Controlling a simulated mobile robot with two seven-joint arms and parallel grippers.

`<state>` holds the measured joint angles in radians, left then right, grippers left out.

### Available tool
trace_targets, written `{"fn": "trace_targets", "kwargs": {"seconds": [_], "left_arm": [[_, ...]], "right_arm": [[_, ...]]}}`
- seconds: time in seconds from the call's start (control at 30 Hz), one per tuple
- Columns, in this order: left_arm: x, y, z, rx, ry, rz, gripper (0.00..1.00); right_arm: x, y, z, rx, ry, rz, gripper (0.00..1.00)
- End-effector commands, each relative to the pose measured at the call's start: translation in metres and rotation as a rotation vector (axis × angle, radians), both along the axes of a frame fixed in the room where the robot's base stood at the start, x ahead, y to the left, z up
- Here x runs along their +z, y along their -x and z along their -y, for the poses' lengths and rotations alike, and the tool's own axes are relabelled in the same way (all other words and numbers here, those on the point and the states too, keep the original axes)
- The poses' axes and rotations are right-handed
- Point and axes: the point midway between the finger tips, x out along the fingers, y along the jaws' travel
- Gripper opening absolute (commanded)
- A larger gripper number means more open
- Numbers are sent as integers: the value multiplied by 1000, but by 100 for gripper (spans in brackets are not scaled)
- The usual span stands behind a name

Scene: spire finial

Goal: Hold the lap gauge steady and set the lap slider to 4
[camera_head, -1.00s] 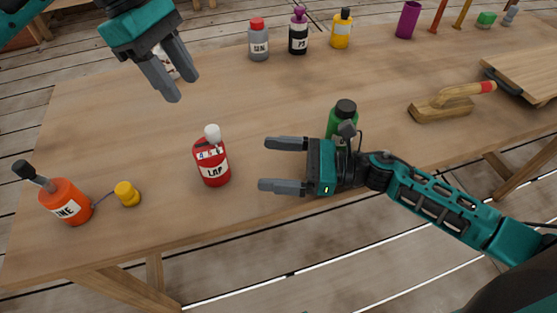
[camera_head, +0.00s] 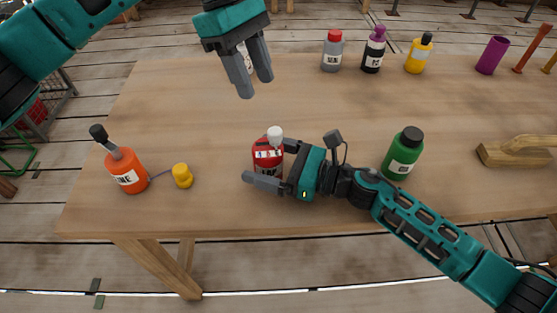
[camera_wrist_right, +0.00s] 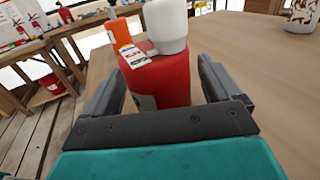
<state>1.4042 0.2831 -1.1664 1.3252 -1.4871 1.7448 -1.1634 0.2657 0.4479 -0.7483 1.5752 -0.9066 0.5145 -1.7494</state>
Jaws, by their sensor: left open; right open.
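The lap gauge (camera_head: 266,157) is a red bottle-shaped body with a white knob on top and a "LAP" label, standing upright on the table. A pale strip with small markings, likely the slider scale, shows on its upper face in the right wrist view (camera_wrist_right: 137,57); its setting is too small to read. My right gripper (camera_head: 265,172) is open, with its fingers on either side of the red body; I cannot tell whether they touch it. The right gripper hides part of the label. My left gripper (camera_head: 256,88) is open and empty, above and behind the gauge.
An orange bottle (camera_head: 126,170) and a yellow knob-like piece (camera_head: 182,176) stand at left. A green bottle (camera_head: 403,154) stands right, close to my right arm. Grey (camera_head: 332,52), black (camera_head: 374,52) and yellow (camera_head: 419,54) bottles stand at the back.

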Motion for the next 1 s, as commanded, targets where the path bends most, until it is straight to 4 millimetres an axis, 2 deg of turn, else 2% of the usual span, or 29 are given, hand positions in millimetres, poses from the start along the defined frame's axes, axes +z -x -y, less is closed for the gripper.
{"fn": "trace_targets", "kwargs": {"seconds": [0.23,0.83,0.93,1.0], "left_arm": [[0,0,0,0,0,0,43],[0,0,0,0,0,0,43],[-1,0,0,0,3,-2,50],[-4,2,2,-1,21,-10,51]], "right_arm": [[0,0,0,0,0,0,90],[0,0,0,0,0,0,32],[0,0,0,0,0,0,30],[0,0,0,0,0,0,30]]}}
